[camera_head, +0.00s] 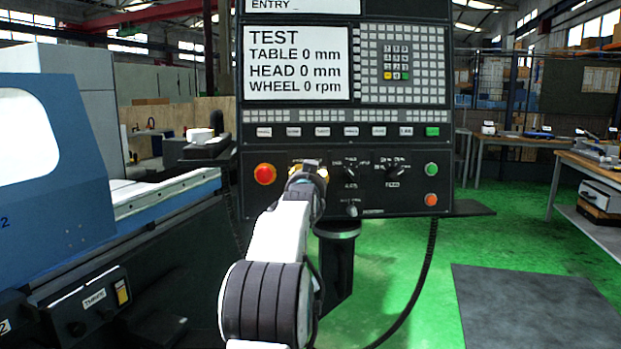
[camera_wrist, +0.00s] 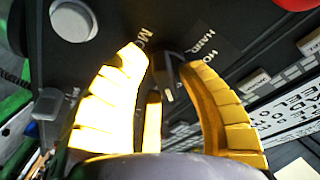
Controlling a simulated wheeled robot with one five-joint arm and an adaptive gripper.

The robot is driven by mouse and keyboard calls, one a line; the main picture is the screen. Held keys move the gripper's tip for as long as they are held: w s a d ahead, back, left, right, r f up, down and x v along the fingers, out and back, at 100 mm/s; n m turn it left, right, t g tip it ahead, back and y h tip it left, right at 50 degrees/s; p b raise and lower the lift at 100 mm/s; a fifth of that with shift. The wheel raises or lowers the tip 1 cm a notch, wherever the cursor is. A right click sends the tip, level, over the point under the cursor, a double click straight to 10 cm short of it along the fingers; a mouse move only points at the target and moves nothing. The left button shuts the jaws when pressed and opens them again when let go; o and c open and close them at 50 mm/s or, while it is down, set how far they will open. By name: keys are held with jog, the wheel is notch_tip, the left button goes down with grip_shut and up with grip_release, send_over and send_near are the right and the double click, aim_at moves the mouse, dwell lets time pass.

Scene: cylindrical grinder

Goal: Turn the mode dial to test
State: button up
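The mode dial (camera_wrist: 168,80) is a dark knob seen between my fingertips in the wrist view, and my gripper hides it in the head view. Cut-off white lettering, "MO", "HAND" and "HO", is on the panel near it. My gripper (camera_head: 308,172) is at the panel, right of the red stop button. In the wrist view its yellow fingers (camera_wrist: 163,58) stand apart on both sides of the dial, with a narrow dark gap beside it; firm contact does not show. The screen (camera_head: 297,63) reads TEST, with table, head and wheel at 0.
Close by on the panel are the red stop button (camera_head: 265,174), two other dials (camera_head: 350,172) (camera_head: 393,172), a small knob (camera_head: 351,209), and green (camera_head: 431,169) and orange (camera_head: 431,199) buttons. The blue grinder (camera_head: 75,170) stands left.

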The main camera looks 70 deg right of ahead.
jog(key=shift+r, duration=0.25)
grip_shut()
jog(key=shift+r, duration=0.1)
jog(key=shift+m+b, duration=0.3)
jog(key=shift+m, duration=0.3)
jog(key=shift+s+r, duration=0.1)
jog(key=shift+o, duration=1.7)
grip_release()
jog(key=shift+s, duration=0.15)
jog(key=shift+o, duration=1.1)
jog(key=shift+f, duration=0.25)
